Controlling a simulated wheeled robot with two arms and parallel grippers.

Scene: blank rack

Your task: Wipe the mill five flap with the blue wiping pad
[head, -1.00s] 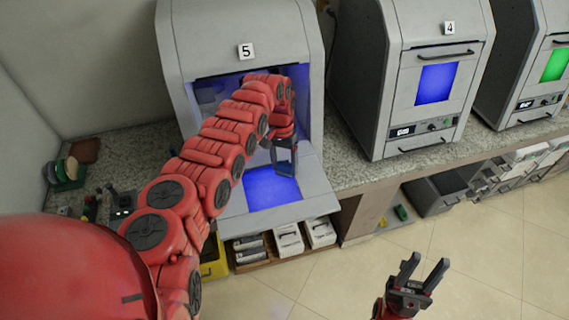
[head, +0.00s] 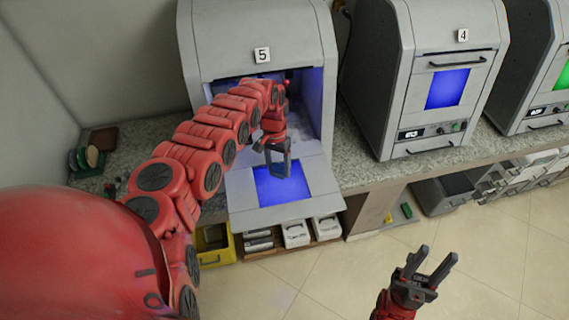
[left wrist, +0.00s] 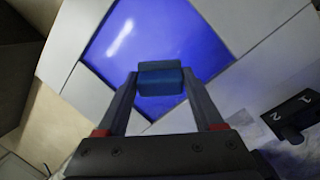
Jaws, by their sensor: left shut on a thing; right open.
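Mill five (head: 262,55) stands open, with its grey flap (head: 322,185) folded down toward me and a blue panel (head: 282,190) in its middle. My left gripper (head: 279,170) reaches down over the upper part of this panel. In the left wrist view its fingers are shut on the blue wiping pad (left wrist: 160,78), which lies over the flap's blue panel (left wrist: 125,40). I cannot tell whether the pad touches the flap. In the head view I cannot make out the pad. My right gripper (head: 430,268) is open and empty above the floor.
Mill four (head: 420,75) stands closed to the right on the same speckled counter (head: 355,168). A yellow bin (head: 214,245) and white boxes (head: 296,233) sit below the flap. Small items (head: 88,160) lie at the counter's left. Floor at front right is clear.

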